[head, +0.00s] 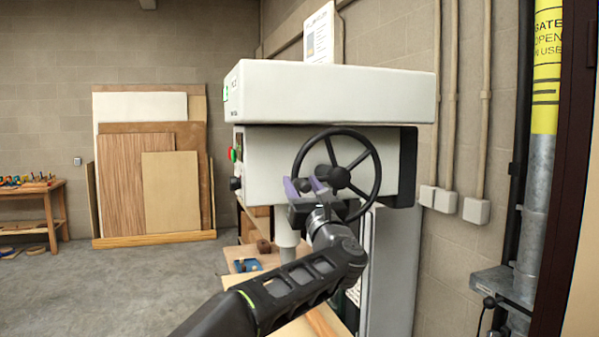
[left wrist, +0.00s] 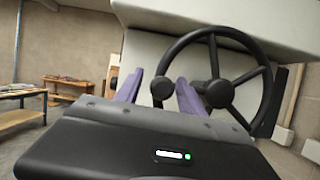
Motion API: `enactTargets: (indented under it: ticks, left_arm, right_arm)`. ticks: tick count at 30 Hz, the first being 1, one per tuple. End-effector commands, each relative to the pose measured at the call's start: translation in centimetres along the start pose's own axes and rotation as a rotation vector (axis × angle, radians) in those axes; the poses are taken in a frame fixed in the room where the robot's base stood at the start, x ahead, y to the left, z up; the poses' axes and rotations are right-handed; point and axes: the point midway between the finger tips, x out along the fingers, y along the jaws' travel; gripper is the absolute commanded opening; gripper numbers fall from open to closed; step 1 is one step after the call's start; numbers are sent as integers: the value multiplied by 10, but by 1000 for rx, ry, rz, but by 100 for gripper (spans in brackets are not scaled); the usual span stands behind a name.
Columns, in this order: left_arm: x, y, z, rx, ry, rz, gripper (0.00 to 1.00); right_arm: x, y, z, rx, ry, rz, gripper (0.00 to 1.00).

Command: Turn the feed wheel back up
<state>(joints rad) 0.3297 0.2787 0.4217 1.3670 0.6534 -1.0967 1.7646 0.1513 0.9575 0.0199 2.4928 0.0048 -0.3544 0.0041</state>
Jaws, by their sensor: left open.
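The feed wheel (head: 375,154) is a black spoked handwheel on the front of a pale grey machine (head: 270,165). The wheel also shows in the left wrist view (left wrist: 263,72), with its round black knob (left wrist: 163,88) on the lower left. My left gripper (head: 305,184) is at the lower left of the wheel, its purple fingers apart. In the left wrist view the knob appears between the two fingers of the left gripper (left wrist: 160,90); I cannot tell whether either finger touches it. My right gripper is not in view.
A grey metal post with a yellow sign (head: 546,60) stands at the right by the block wall. Wood panels (head: 170,190) lean against the back wall, and a workbench (head: 45,207) is at the far left.

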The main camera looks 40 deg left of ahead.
Motion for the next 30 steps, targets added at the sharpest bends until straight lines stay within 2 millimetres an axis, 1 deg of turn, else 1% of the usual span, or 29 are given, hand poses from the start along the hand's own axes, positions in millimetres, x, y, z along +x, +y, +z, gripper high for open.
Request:
enactTargets:
  ticks: [1,4,7,14,17,30]
  left_arm:
    - [9,0,3,0,2,0,47]
    - [18,0,2,0,1,0,47]
    - [22,0,0,1,0,-1,47]
    - [23,0,0,0,0,-2,47]
    - [22,-1,0,0,0,-2,40]
    - [22,0,0,0,0,-1,4]
  right_arm:
    - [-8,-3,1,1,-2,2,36]
    - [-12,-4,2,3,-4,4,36]
    - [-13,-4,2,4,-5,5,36]
    - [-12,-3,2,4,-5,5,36]
    - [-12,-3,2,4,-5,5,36]
    - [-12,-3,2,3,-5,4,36]
